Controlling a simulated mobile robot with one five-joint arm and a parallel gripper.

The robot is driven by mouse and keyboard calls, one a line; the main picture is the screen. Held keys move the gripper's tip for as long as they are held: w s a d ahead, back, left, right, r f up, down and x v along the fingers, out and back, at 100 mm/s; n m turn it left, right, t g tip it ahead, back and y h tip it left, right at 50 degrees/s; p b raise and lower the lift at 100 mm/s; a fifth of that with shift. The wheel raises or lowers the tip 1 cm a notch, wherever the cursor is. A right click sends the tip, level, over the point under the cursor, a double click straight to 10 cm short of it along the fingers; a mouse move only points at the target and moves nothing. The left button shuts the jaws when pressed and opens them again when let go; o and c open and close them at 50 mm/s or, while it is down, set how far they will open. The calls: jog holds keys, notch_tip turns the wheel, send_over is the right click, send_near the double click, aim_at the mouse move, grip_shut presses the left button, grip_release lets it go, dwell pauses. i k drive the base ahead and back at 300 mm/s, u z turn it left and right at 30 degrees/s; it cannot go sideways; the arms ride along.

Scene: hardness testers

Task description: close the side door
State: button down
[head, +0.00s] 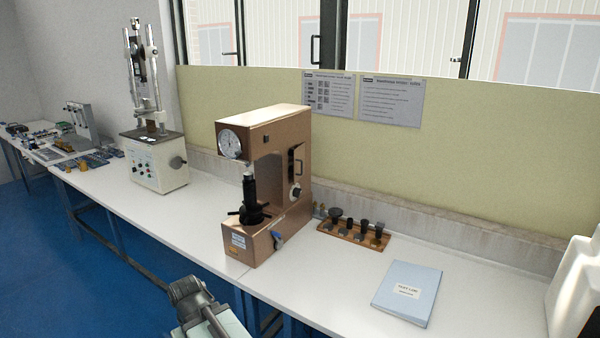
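The brown hardness tester (285,135) stands on the white bench in the middle of the head view, with a round dial at its upper left. Its side door (296,158) is a small panel with a dark handle on the right side of the housing, above a round knob. A dark strip shows along the door's left edge, and it looks slightly ajar; how far is too small to tell. A grey joint and link of my arm show at the bottom, in front of the bench and well apart from the door. No gripper fingertips can be made out.
A wooden rack (352,235) of dark fittings stands right of the tester, with a blue booklet (408,291) nearer the front. A taller testing machine (155,150) stands at the left. A white object (577,285) is at the right edge.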

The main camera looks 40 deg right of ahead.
aim_at(299, 152)
jog(key=u, duration=0.1)
jog(key=i, duration=0.95)
jog(key=z, duration=0.05)
